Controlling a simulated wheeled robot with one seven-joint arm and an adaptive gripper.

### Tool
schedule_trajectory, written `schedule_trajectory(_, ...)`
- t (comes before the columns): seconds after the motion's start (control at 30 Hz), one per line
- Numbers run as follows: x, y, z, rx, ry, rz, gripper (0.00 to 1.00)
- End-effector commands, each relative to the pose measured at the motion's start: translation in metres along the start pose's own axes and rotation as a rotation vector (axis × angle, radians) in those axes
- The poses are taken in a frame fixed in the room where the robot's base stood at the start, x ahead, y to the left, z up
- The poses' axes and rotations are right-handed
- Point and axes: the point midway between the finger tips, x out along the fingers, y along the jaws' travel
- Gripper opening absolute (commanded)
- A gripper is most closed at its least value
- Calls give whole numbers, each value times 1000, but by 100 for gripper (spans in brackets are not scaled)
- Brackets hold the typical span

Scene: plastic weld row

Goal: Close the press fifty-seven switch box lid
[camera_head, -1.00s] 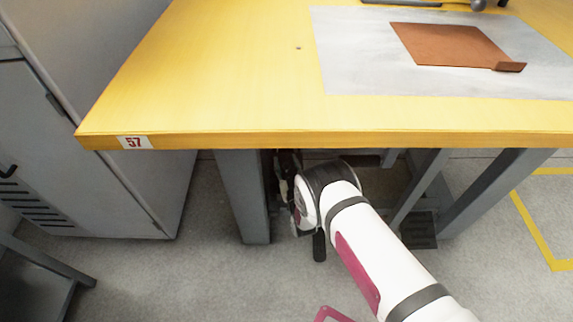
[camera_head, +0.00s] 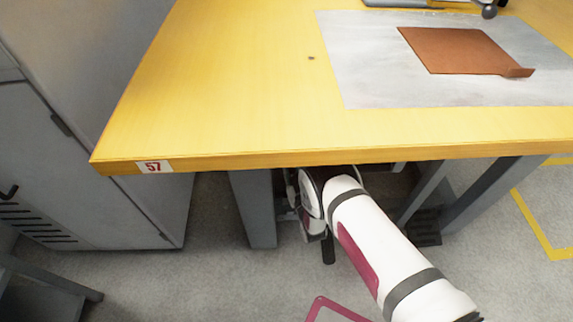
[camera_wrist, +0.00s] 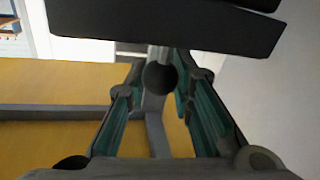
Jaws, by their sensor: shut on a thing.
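The table edge marked 57 (camera_head: 154,167) is in the head view. My arm reaches under this edge, and the table hides my gripper there. In the wrist view, my gripper (camera_wrist: 163,84) has its teal-lined fingers around a round black knob (camera_wrist: 160,78) on a short pale stem, and is shut on it. A wide dark slab (camera_wrist: 165,30) lies just past the fingertips, across the top of that view. It may be part of the switch box or its lid. I cannot tell how far the lid is open; the box is not clearly visible.
The yellow table (camera_head: 240,100) overhangs my arm. A grey table leg (camera_head: 254,207) stands just left of my arm, and a grey cabinet (camera_head: 150,215) is farther left. A brown sheet (camera_head: 460,50) lies on a grey plate (camera_head: 375,92) on the tabletop.

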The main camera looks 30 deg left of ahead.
Motion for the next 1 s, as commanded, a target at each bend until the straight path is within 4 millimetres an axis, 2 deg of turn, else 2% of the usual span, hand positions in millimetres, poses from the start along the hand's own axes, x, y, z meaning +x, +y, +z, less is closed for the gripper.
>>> schedule_trajectory(0.03,-9,2,14,-3,-32,3,0)
schedule_trajectory(0.13,-9,2,14,-3,-34,3,0)
schedule_trajectory(0.17,-9,2,14,-3,-34,3,26)
schedule_trajectory(0.23,-9,2,14,-3,-32,2,42)
schedule_trajectory(0.83,-5,0,8,-1,-18,-1,43)
schedule_trajectory(1.0,-16,0,8,-1,-19,0,43)
